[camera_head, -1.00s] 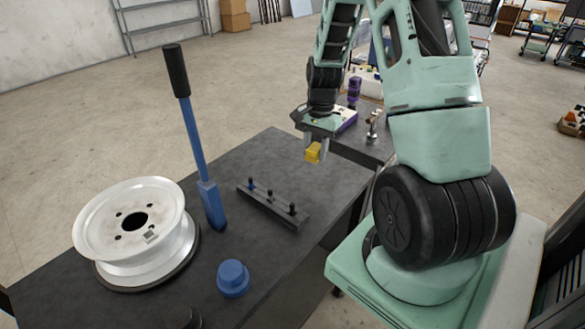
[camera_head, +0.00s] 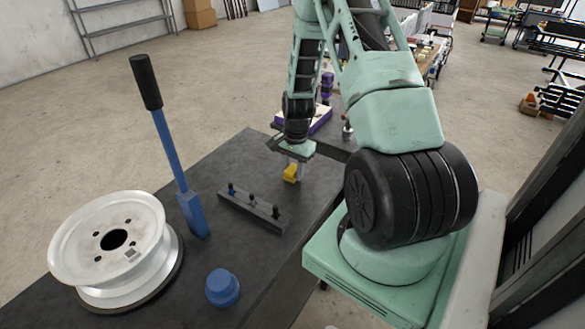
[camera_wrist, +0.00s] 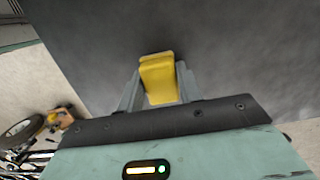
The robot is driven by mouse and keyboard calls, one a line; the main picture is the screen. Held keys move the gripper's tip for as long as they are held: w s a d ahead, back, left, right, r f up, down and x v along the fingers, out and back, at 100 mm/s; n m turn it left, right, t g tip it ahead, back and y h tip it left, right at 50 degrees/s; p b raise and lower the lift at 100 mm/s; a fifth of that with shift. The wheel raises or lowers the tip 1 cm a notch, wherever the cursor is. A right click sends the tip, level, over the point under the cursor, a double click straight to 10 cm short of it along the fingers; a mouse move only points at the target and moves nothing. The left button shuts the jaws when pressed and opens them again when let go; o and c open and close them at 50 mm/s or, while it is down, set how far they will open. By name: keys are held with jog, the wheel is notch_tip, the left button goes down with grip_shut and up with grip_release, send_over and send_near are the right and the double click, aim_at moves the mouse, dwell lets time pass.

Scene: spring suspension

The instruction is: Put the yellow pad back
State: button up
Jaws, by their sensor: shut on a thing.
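The yellow pad (camera_head: 290,173) is a small yellow block. My gripper (camera_head: 293,168) is shut on it above the dark table (camera_head: 165,170), near the table's far right part. In the wrist view the yellow pad (camera_wrist: 158,78) sits between the two grey fingers of my gripper (camera_wrist: 160,80), with the dark table surface beyond it. I cannot tell the exact gap between pad and table.
A dark bar (camera_head: 250,211) with several small pegs lies left of my gripper. A blue lever with a black handle (camera_head: 170,150), a white wheel rim (camera_head: 105,240) and a blue knob (camera_head: 222,288) stand further left and nearer. Bare table lies behind the bar.

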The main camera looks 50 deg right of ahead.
jog(key=shift+f, duration=0.1)
jog(key=shift+f, duration=0.15)
jog(key=o, duration=1)
jog(key=shift+c, duration=0.2)
